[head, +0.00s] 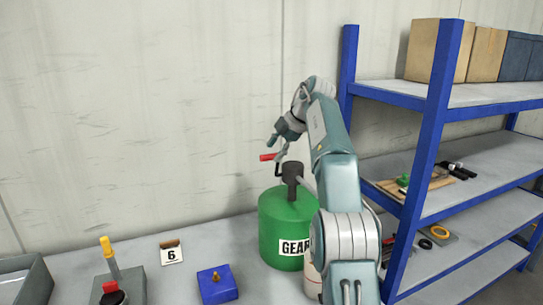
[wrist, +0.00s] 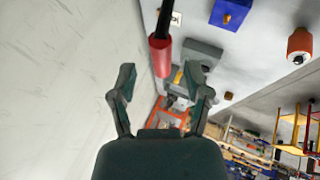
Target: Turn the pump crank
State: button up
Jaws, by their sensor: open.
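A green drum (head: 281,222) labelled "GEAR" stands on the grey bench by the wall. A dark pump head (head: 292,173) sits on its top, with a crank ending in a red handle (head: 267,157). The red handle also shows in the wrist view (wrist: 160,56), on a dark rod. My gripper (head: 279,142) is above and close to the handle. In the wrist view my gripper (wrist: 163,82) has its fingers spread, with the handle's end lined up in the gap between the tips. I cannot tell whether they touch. My arm hides the drum's right side.
A blue shelf rack (head: 430,130) stands close on the right, with boxes (head: 436,50) on top. On the bench are a blue block (head: 216,285), a number 6 card (head: 171,252), a grey block (head: 130,283) and a grey bin (head: 35,280). The wall is close behind.

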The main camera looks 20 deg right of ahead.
jog(key=shift+s+d+r, duration=0.3)
jog(key=shift+r, duration=0.3)
jog(key=shift+s+d, duration=0.25)
jog(key=s+d, duration=0.7)
jog(key=s, duration=0.1)
jog(key=shift+s+d, duration=0.15)
jog(key=shift+d, duration=0.2)
